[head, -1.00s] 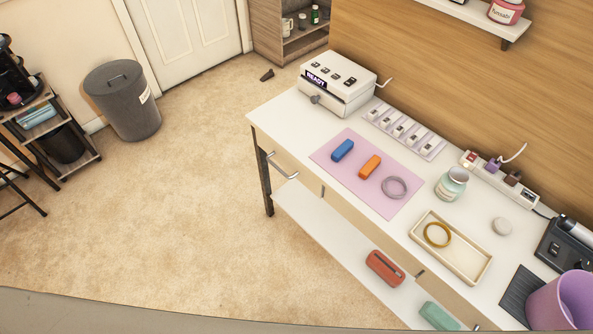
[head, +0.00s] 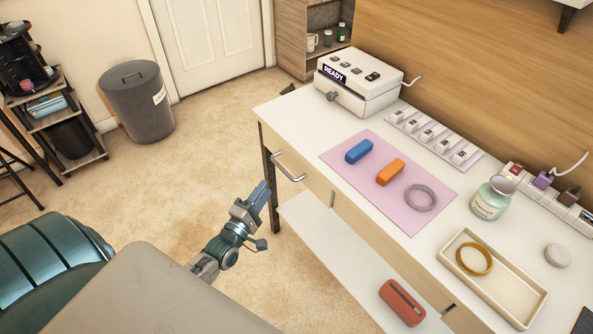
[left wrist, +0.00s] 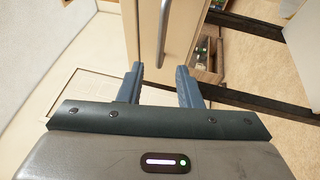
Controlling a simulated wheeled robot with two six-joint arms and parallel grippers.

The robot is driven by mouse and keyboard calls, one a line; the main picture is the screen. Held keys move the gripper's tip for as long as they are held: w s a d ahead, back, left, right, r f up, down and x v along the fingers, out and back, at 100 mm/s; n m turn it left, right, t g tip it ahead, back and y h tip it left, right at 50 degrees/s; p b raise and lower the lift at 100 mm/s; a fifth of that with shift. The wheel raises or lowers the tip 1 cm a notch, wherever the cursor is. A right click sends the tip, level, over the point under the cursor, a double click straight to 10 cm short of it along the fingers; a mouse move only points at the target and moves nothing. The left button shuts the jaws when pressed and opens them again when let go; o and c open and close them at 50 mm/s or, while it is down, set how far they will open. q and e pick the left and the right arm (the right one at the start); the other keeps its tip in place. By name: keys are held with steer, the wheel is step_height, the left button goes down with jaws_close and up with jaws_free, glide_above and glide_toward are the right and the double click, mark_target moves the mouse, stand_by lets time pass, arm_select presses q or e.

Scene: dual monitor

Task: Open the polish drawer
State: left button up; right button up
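A pale drawer front with a silver bar handle (head: 288,168) sits under the far left end of the white worktop; the drawer (head: 312,187) looks shut. In the left wrist view the handle (left wrist: 163,35) stands ahead of the fingers. My left gripper (head: 262,190) is beside the bench's left end, short of the handle and apart from it. In the left wrist view its two blue fingers (left wrist: 161,86) are spread with nothing between them. My right gripper is not in view.
The white worktop (head: 285,112) carries a pink mat with blue and orange blocks, a ring, a jar (head: 493,198), a tray (head: 527,313) and a white READY box (head: 375,95). A lower shelf (head: 318,240) holds a red case.

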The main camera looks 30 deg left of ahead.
mark_target(280, 165)
arm_select(q)
steer(key=w, duration=0.3)
steer(key=w+r, duration=0.1)
steer(key=w, duration=0.6)
steer(key=shift+a+r, duration=0.1)
steer(key=shift+r, duration=0.2)
jaws_close()
